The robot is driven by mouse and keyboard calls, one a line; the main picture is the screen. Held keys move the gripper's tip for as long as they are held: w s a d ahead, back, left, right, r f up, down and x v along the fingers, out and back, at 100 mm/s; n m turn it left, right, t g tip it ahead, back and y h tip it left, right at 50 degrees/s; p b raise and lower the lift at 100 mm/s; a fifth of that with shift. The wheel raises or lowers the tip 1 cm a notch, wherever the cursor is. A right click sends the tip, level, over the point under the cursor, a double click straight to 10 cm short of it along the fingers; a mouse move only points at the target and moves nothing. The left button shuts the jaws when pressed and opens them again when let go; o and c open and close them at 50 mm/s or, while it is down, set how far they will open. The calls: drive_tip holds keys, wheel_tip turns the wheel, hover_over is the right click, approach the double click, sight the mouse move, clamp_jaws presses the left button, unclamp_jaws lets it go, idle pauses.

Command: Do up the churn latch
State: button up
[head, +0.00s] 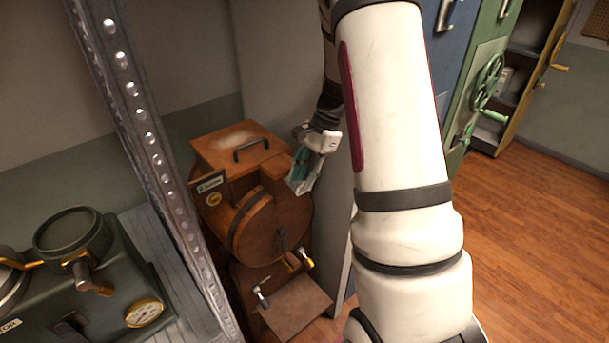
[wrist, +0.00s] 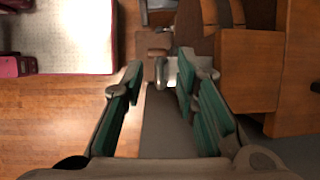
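The churn (head: 292,215) is a brown wooden machine with a round drum and a boxy top carrying a dark handle (head: 251,149). I cannot pick out its latch for certain. My gripper (head: 299,180) is beside the upper right of the drum; contact cannot be told. In the wrist view my gripper (wrist: 158,78) is open, its teal-padded fingers apart with nothing held between them. The churn's wood (wrist: 249,70) is right of the fingers. A small pale metal piece (wrist: 176,72) shows beyond the tips, near the right finger.
Two small metal fittings, one grey-knobbed (head: 261,295) and one yellow-tipped (head: 306,258), are low on the churn. A perforated metal post (head: 150,150) stands left of it, with a dark green gauge machine (head: 110,290) beyond. Wooden floor (head: 530,230) is clear at right.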

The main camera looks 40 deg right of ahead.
clamp_jaws()
drive_tip(key=shift+f, duration=0.1)
